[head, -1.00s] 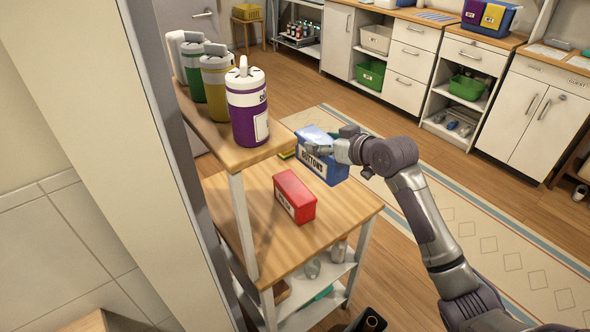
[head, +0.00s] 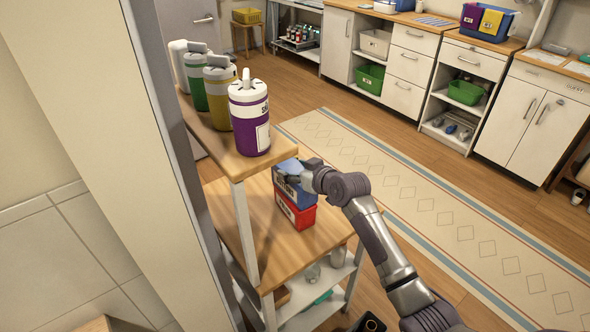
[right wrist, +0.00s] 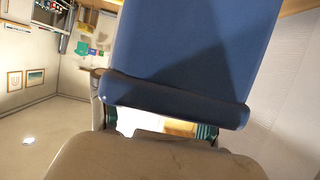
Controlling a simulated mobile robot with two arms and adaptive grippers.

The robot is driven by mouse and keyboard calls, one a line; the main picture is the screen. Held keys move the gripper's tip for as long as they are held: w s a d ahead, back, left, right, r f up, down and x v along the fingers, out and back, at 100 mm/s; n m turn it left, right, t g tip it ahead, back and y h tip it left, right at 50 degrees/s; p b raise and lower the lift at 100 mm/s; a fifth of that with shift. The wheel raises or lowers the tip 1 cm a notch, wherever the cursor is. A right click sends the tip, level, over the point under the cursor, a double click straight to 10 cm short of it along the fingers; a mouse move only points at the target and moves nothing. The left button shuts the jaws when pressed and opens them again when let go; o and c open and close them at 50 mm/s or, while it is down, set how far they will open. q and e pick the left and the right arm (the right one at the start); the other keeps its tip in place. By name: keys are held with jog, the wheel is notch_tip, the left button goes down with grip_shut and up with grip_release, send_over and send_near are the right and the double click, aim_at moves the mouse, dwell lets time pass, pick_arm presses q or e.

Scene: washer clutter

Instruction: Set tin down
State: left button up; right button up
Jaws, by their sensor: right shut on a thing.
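The blue tin (head: 291,191), with a partly covered white label, is in my right gripper (head: 302,179) above the wooden lower top of the shelf unit. In the head view it overlaps the upper part of the red tin (head: 298,215), which stands on that top. I cannot tell whether the blue tin rests on the red tin or hangs just above or behind it. In the right wrist view the blue tin (right wrist: 190,50) fills the upper middle, between the fingers of the gripper (right wrist: 160,122). My left gripper is out of view.
Purple (head: 250,130), yellow (head: 217,95) and green (head: 194,90) canisters and a white one stand on the raised shelf (head: 225,153), close left of the gripper. The lower top (head: 290,257) is bare in front of the red tin. A pale wall edge (head: 120,120) stands at left.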

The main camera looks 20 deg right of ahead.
jog(key=shift+f, duration=0.2)
jog(key=o, duration=1.2)
jog(key=shift+r, duration=0.2)
jog(key=shift+s+d+r, duration=0.1)
jog(key=shift+s, duration=0.1)
jog(key=v, duration=1.1)
jog(key=shift+s+b, duration=0.3)
jog(key=shift+r, duration=0.1)
